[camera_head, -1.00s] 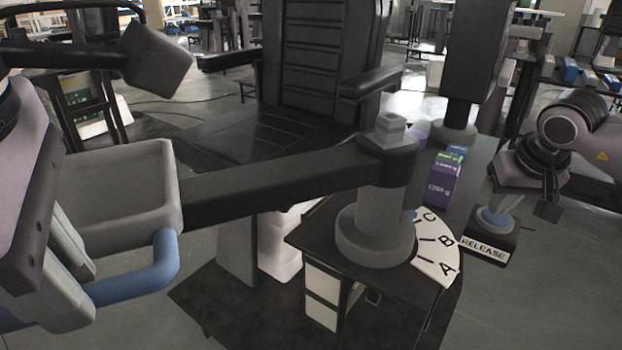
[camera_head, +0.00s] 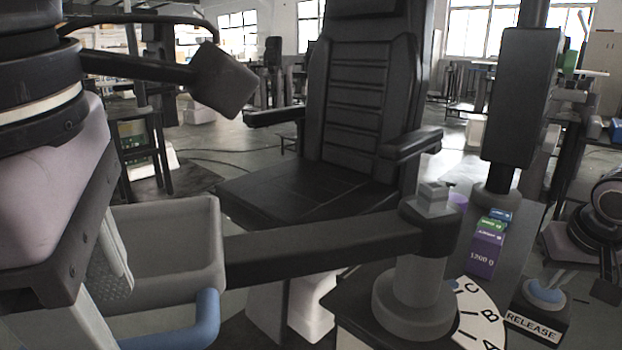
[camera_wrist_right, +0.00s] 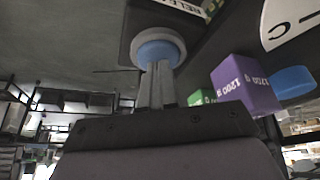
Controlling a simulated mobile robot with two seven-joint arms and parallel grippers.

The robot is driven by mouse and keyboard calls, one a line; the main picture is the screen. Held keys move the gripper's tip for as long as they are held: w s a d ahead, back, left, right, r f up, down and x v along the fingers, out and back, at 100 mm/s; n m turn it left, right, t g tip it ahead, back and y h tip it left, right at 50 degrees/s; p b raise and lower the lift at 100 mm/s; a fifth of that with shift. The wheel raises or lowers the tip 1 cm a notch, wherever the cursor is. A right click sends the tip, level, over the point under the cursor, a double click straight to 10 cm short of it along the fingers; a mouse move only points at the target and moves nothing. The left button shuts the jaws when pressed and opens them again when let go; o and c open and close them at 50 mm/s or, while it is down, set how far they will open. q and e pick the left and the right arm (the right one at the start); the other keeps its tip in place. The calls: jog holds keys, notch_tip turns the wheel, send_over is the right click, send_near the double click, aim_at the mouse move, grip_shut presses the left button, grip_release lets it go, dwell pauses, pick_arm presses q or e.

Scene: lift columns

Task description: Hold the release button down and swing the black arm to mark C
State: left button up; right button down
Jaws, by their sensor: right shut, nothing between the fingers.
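The black arm (camera_head: 310,248) runs left from its grey column (camera_head: 415,290) to a grey tray (camera_head: 165,285) with a blue handle (camera_head: 203,322).
A black padded chair (camera_head: 360,110) stands behind the black arm. Purple and green blocks (camera_head: 486,248) stand right of the column, between it and the release box (camera_head: 533,327). A dark upright column (camera_head: 522,95) rises behind them.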

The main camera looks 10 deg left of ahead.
pick_arm(q)
notch_tip(320, 180, up, 7)
dwell(0.5)
jog(key=shift+r, duration=0.1)
dwell(0.7)
notch_tip(320, 180, up, 6)
jog(key=p, duration=0.5)
jog(key=shift+p, duration=0.4)
pick_arm(e)
notch_tip(320, 180, up, 7)
pick_arm(q)
jog(key=shift+f, duration=0.2)
pick_arm(e)
jog(key=v, duration=0.7)
pick_arm(q)
jog(key=shift+s, duration=0.1)
pick_arm(e)
jog(key=shift+s+a, duration=0.1)
